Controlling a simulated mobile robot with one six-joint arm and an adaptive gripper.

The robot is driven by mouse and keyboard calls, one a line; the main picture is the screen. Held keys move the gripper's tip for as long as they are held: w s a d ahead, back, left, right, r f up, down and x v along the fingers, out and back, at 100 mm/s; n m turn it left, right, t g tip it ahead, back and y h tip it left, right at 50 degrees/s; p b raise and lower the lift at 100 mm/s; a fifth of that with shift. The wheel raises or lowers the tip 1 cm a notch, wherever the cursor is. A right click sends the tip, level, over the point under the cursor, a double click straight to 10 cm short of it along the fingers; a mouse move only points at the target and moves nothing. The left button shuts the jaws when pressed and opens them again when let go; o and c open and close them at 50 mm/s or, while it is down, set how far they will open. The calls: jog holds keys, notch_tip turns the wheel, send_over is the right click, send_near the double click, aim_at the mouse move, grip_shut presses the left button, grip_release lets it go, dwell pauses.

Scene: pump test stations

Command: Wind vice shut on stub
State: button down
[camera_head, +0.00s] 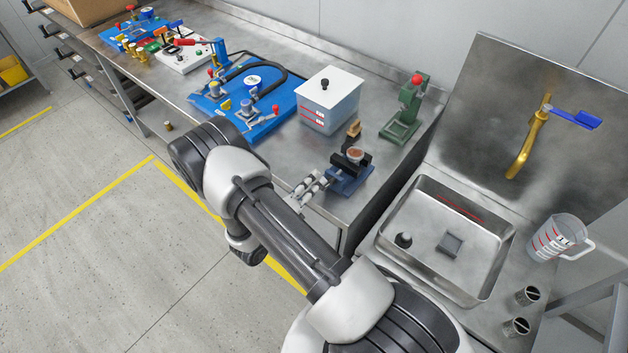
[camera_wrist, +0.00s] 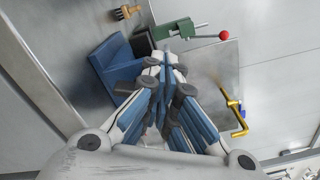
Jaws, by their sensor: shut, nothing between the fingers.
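The small blue vice (camera_head: 346,183) with dark jaws stands near the front right edge of the steel bench. A round brown-topped stub (camera_head: 355,154) sits at its jaws; I cannot tell how tightly they close around it. My gripper (camera_head: 318,180) is shut and empty, just left of the vice. In the wrist view the vice's blue body (camera_wrist: 118,62) lies left of my closed fingertips (camera_wrist: 166,60). The vice's handle cannot be made out clearly in either view, and I cannot tell whether my fingertips touch the vice.
Behind the vice are a small brush (camera_head: 353,130), a green press (camera_head: 404,115) with a red knob and a white-lidded container (camera_head: 329,100). A blue pump board (camera_head: 262,125) lies farther left. The sink (camera_head: 440,240) with a brass tap (camera_head: 525,145) is at right, beyond a gap.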

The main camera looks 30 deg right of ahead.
jog(key=v, duration=0.6)
jog(key=shift+w+r, duration=0.25)
jog(key=shift+r, duration=0.05)
dwell(0.3)
jog(key=shift+a, duration=0.15)
